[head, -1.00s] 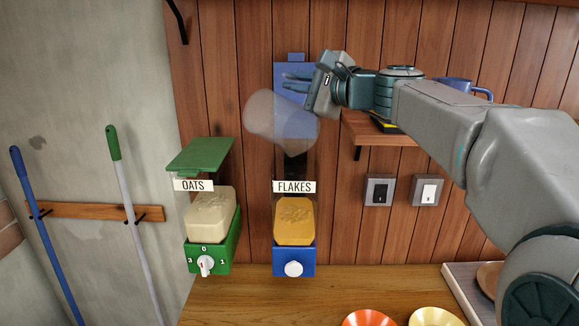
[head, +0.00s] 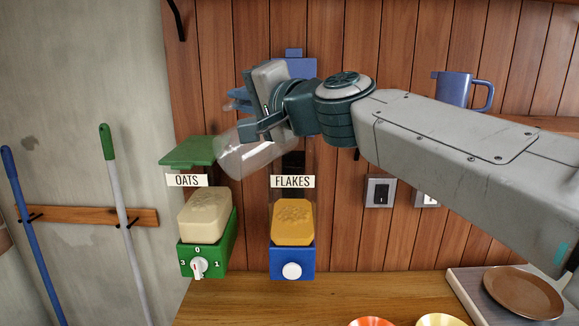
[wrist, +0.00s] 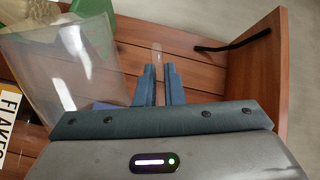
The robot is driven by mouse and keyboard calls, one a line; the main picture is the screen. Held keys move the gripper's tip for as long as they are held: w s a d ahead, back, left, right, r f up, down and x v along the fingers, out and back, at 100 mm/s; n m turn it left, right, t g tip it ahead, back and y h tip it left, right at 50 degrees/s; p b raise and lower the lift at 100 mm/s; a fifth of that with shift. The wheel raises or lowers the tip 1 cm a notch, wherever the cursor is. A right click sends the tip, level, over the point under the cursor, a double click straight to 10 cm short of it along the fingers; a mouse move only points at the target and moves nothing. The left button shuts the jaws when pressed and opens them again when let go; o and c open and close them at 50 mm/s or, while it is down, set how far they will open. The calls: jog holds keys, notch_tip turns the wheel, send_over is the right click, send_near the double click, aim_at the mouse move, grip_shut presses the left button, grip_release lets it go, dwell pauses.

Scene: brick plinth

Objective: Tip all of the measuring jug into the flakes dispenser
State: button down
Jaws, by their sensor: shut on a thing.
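The measuring jug (head: 258,151) is clear and hangs tilted in the air, in front of the gap between the two dispensers. I see no contents in it. My gripper (head: 245,115) is shut on the jug's handle; the wrist view shows the handle (wrist: 157,62) between the fingers (wrist: 158,88) and the jug's clear wall (wrist: 62,62) to the left. The flakes dispenser (head: 293,262) is blue, with amber flakes (head: 293,220) in its clear lower part. Its blue lid (head: 301,67) stands up open, partly behind my gripper. The jug and my arm hide part of its upper opening.
The green oats dispenser (head: 208,258), with its lid (head: 189,151), is close left of the jug. A blue mug (head: 454,90) stands on the shelf at right. Orange (head: 371,321) and yellow (head: 438,320) dishes and a brown plate (head: 523,292) are below.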

aim_at(228, 109)
jog(key=s+a+n+b, duration=0.1)
jog(key=s+a+f+n+b, duration=0.1)
jog(key=n+b, duration=0.1)
jog(key=shift+s+a, duration=0.1)
jog(key=shift+s, duration=0.15)
jog(key=shift+s+a+f+n+b, duration=0.15)
jog(key=shift+s+f+n+b, duration=0.15)
jog(key=shift+n, duration=0.2)
jog(key=b, duration=0.1)
jog(key=f+n+b, duration=0.1)
jog(key=shift+s+a+f+b, duration=0.15)
jog(key=shift+a+f+b, duration=0.1)
jog(key=shift+a+b, duration=0.05)
jog(key=s+a+f+n+b, duration=0.2)
jog(key=f+n+b, duration=0.2)
jog(key=f+b, duration=0.3)
jog(key=s+a+f+n+b, duration=0.2)
jog(key=f+n+b, duration=0.3)
jog(key=b, duration=0.5)
jog(key=shift+s+a+f+t, duration=0.35)
jog(key=shift+s+f, duration=0.25)
jog(key=shift+f, duration=0.6)
